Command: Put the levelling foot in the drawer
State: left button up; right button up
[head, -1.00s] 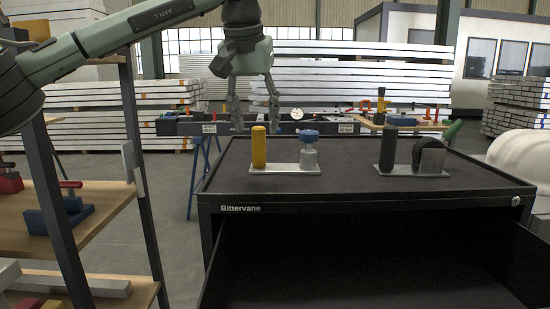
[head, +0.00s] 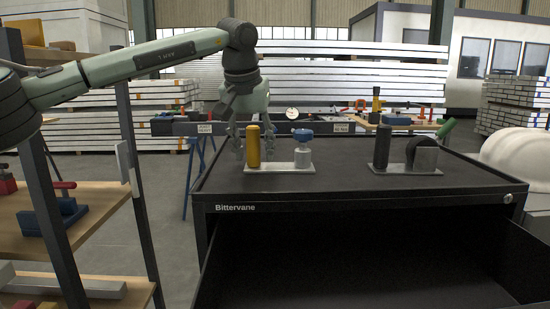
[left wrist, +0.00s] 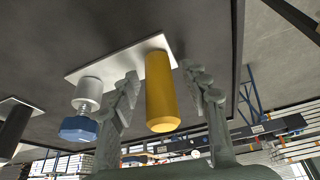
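The levelling foot is a flat silver plate (head: 278,168) with a yellow post (head: 253,147) at its left and a silver post with a blue hexagonal top (head: 302,135) at its right. It stands upright on the black cabinet top. My left gripper (head: 247,138) points down at the yellow post. In the left wrist view, its open fingers (left wrist: 166,90) stand on either side of the yellow post (left wrist: 160,92), with gaps visible. The black drawer (head: 360,285) below the cabinet top is pulled open, and its visible inside looks empty. My right gripper is not in view.
A second plate with a black post and a dark wheel (head: 421,150) stands on the cabinet top (head: 345,180) to the right. A white helmet-like object (head: 518,157) is at the far right. A shelf rack (head: 95,215) stands at the left.

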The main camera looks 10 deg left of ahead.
pick_arm(q)
grip_shut()
jog(key=shift+r, duration=0.15)
